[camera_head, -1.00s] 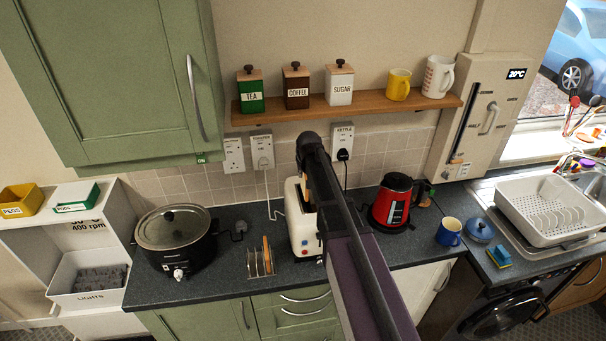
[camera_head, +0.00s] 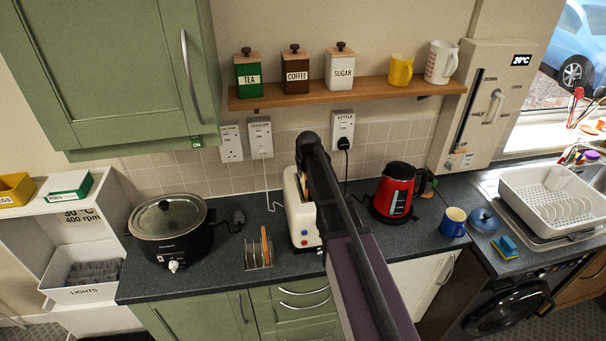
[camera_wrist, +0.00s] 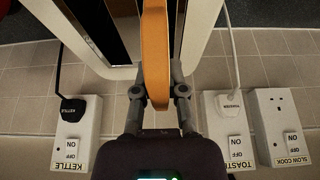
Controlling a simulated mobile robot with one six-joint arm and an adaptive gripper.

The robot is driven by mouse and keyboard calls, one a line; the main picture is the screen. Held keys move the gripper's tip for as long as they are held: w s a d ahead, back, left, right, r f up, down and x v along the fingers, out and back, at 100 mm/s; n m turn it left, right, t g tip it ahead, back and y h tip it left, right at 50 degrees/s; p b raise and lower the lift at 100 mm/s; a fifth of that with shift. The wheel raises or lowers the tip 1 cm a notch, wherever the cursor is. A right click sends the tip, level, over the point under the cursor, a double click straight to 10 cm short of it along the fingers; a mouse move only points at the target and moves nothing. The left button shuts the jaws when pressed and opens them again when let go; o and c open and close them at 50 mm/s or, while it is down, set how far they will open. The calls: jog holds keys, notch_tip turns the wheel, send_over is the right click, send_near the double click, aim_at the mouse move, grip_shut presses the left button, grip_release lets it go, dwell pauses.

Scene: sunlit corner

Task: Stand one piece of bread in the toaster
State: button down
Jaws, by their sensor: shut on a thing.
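The cream toaster (camera_head: 300,222) stands on the counter, partly hidden behind my arm. It also shows in the wrist view (camera_wrist: 207,22), with dark slots. My gripper (camera_wrist: 159,90) is shut on a piece of bread (camera_wrist: 155,45), seen edge-on in the wrist view. The bread is lined up along the toaster's top, between dark slot areas. I cannot tell how deep it sits in a slot. In the head view my arm hides most of the held bread. Another piece of bread (camera_head: 264,247) stands in the wire rack (camera_head: 251,260) left of the toaster.
A slow cooker (camera_head: 171,232) stands on the left and a red kettle (camera_head: 393,192) on the right of the toaster. A blue mug (camera_head: 453,222) is further right. A wooden shelf (camera_head: 350,93) with canisters hangs above. Wall sockets (camera_head: 260,138) are behind the toaster.

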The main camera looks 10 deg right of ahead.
jog(key=shift+f+b, duration=0.3)
jog(key=shift+f, duration=0.15)
jog(key=c, duration=0.6)
grip_release()
jog(key=shift+r, duration=0.1)
